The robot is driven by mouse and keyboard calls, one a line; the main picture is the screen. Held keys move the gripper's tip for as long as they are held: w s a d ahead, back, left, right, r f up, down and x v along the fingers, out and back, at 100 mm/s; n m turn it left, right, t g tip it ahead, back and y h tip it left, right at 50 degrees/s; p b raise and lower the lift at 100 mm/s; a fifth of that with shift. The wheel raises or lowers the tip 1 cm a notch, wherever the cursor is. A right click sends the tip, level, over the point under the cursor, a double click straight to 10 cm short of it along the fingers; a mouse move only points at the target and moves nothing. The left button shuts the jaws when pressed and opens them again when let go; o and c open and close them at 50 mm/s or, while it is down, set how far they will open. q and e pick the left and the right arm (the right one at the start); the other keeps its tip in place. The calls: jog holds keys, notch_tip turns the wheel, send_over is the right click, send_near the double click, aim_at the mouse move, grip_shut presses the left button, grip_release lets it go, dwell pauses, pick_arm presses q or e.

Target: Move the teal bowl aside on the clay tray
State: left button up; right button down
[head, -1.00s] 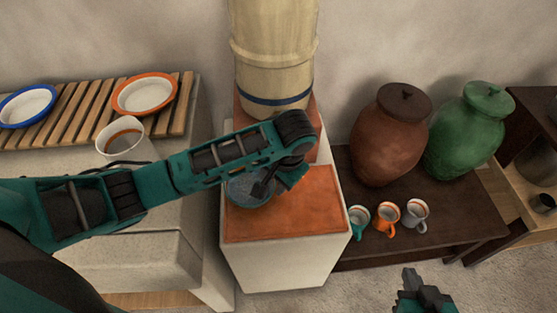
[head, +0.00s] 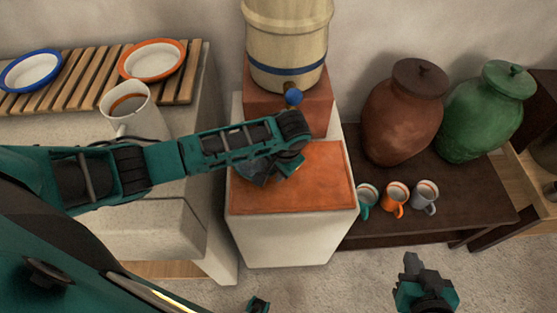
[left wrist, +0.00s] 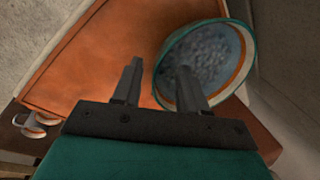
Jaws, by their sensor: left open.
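The teal bowl (left wrist: 212,50) has a teal rim, an orange band and a speckled grey inside. It rests on the orange clay tray (head: 315,190), at the tray's left part; my left arm mostly hides it in the head view. The tray also shows in the left wrist view (left wrist: 90,55). My left gripper (head: 268,178) is open at the bowl. In the left wrist view its fingers (left wrist: 160,85) straddle the rim, one overlapping the bowl's inside and one outside. Contact cannot be told. My right gripper (head: 412,262) is low at the right, away from the tray.
A cream dispenser (head: 288,40) with a blue-knobbed tap stands behind the tray on a clay block (head: 262,103). A mug (head: 128,108) and slatted rack (head: 75,85) are left. Several small cups and two jars (head: 402,115) stand right. The tray's right part is clear.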

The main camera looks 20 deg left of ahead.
aim_at(272, 174)
pick_arm(q)
jog(key=shift+x, duration=1.45)
jog(key=shift+c, duration=0.3)
grip_shut()
jog(key=shift+s+f, duration=0.2)
jog(key=shift+s, duration=0.05)
